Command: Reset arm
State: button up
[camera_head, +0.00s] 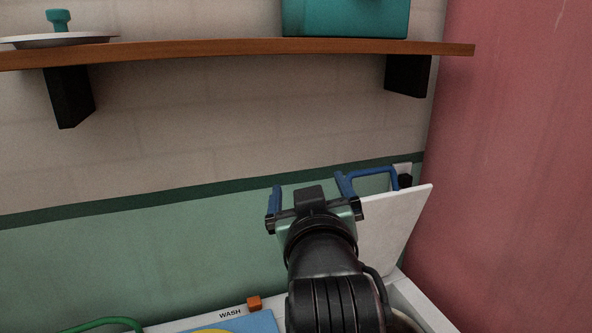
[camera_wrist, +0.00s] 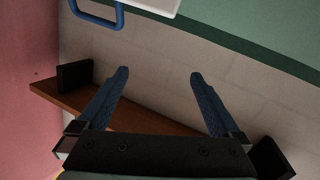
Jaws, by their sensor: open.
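My gripper (camera_head: 308,183) is open and empty, with its two blue fingers spread apart. In the wrist view my gripper (camera_wrist: 158,76) also shows nothing between the fingers. In the head view it is below the wooden shelf (camera_head: 240,50), in front of the green part of the wall. The shelf also shows in the wrist view (camera_wrist: 140,119), behind the fingers. A blue handle (camera_head: 372,174) is just right of the gripper, beside a tilted white panel (camera_head: 395,225). The handle (camera_wrist: 97,22) is at the top left of the wrist view, apart from the fingers.
A teal box (camera_head: 345,18) and a white lid with a teal knob (camera_head: 58,38) are on the shelf. Black brackets (camera_head: 68,97) hang under it. A pink wall (camera_head: 520,160) bounds the right. An orange block (camera_head: 254,303) is low, near WASH lettering. The left wall area is clear.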

jog(key=s+a+r+m+t, duration=0.25)
jog(key=s+r+t, duration=0.75)
jog(key=s+r, duration=1.05)
notch_tip(320, 180, up, 14)
jog(key=w+p, duration=0.1)
jog(key=p, duration=1.2)
jog(key=shift+w+d+r+h, duration=0.25)
jog(key=shift+w+d+h, duration=0.05)
jog(key=shift+w+d, duration=0.1)
